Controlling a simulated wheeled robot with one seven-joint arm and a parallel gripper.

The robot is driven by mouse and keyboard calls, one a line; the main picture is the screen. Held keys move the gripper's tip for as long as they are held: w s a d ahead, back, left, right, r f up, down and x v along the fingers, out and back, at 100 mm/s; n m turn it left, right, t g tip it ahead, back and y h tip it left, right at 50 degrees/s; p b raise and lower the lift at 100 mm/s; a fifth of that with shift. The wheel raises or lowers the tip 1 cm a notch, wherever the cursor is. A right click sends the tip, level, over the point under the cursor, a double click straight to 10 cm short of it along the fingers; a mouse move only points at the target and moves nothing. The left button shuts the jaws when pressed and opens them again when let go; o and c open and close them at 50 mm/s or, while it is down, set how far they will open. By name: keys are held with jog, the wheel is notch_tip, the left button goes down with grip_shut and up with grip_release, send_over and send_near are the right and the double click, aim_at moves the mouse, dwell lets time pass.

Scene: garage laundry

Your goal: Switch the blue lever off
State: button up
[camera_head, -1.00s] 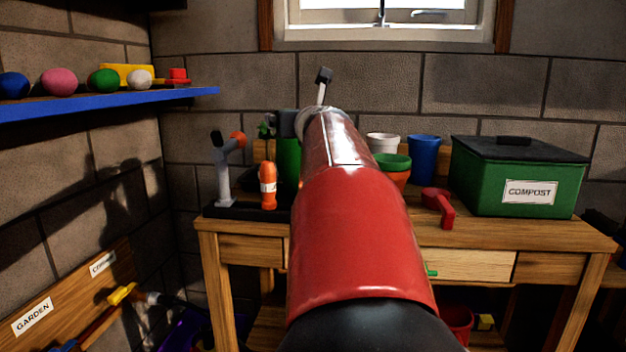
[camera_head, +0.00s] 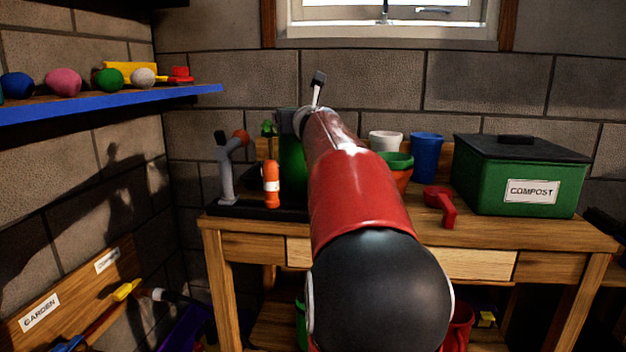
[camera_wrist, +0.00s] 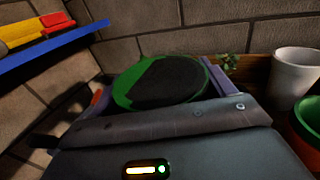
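I cannot make out a blue lever in either view; my arm covers part of the bench. A grey upright with a red-orange end (camera_head: 238,138) stands on a black base (camera_head: 258,212) at the bench's left. My gripper is mostly hidden behind my red arm in the head view. In the wrist view, my gripper (camera_wrist: 160,88) appears open, with a greyish finger on each side. Beyond and between the fingers is the round top of a green container (camera_wrist: 135,82), partly in black shadow. The same green container (camera_head: 291,165) shows beside my arm in the head view.
An orange bottle (camera_head: 271,185) stands on the black base. A blue-edged shelf (camera_head: 120,103) with balls juts out at left.

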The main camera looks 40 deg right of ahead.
jog(key=c, duration=1.5)
jog(key=shift+r, duration=0.2)
notch_tip(320, 180, up, 6)
jog(key=p, duration=0.4)
jog(key=shift+w+a+r+p, duration=0.1)
jog(key=shift+r+p, duration=0.05)
jog(key=shift+p, duration=0.25)
jog(key=shift+r+b, duration=0.3)
jog(key=shift+r, duration=6.4)
